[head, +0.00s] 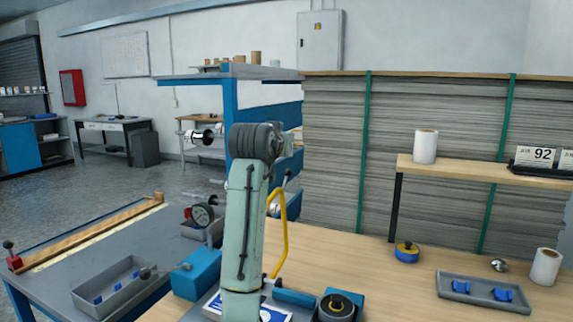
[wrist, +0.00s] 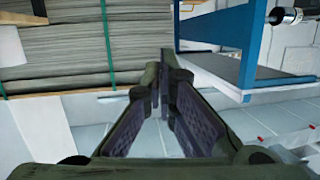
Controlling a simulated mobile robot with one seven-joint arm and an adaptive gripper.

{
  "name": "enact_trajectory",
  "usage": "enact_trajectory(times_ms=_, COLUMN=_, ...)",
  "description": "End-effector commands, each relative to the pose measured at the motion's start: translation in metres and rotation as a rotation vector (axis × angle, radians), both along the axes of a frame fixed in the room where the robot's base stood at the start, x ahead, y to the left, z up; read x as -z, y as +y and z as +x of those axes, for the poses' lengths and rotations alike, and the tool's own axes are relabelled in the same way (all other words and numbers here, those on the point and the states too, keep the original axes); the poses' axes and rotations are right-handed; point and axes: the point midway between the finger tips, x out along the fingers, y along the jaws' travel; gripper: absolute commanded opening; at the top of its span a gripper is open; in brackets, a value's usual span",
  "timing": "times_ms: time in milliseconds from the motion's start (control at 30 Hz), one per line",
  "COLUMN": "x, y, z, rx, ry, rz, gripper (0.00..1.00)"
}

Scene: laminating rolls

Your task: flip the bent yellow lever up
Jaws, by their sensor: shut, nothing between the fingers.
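The bent yellow lever (head: 284,235) shows in the head view just right of my arm, above the light wood bench. It rises to a curved top, and its left side and lower end are partly hidden by my arm. In the wrist view my gripper (wrist: 165,82) is shut and empty. The lever does not show in the wrist view. In the head view my gripper is hidden behind my arm, so its distance from the lever cannot be told.
A blue machine body (head: 196,272) and a dial gauge (head: 203,214) stand left of my arm. A grey tray (head: 480,304) with blue pieces, a blue-yellow roll (head: 406,254) and a white roll (head: 545,267) sit at right. Strapped sheet stacks (head: 435,150) rise behind.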

Motion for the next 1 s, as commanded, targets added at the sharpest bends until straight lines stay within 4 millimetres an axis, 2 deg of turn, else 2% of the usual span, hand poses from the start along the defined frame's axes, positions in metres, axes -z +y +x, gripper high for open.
enact_trajectory(times_ms=100, x=-0.016, y=0.002, z=-0.014, rx=-0.001, ry=-0.007, rz=0.000, gripper=0.00)
enact_trajectory(times_ms=200, x=-0.024, y=0.004, z=-0.020, rx=-0.003, ry=-0.006, rz=-0.001, gripper=0.00)
enact_trajectory(times_ms=667, x=-0.029, y=0.008, z=-0.024, rx=-0.009, ry=-0.013, rz=-0.004, gripper=0.00)
enact_trajectory(times_ms=767, x=-0.032, y=0.029, z=-0.028, rx=-0.046, ry=-0.074, rz=-0.023, gripper=0.00)
enact_trajectory(times_ms=867, x=-0.041, y=0.076, z=-0.043, rx=-0.132, ry=-0.209, rz=-0.058, gripper=0.00)
enact_trajectory(times_ms=967, x=-0.053, y=0.139, z=-0.077, rx=-0.255, ry=-0.390, rz=-0.086, gripper=0.00)
enact_trajectory(times_ms=1000, x=-0.058, y=0.163, z=-0.095, rx=-0.305, ry=-0.464, rz=-0.092, gripper=0.00)
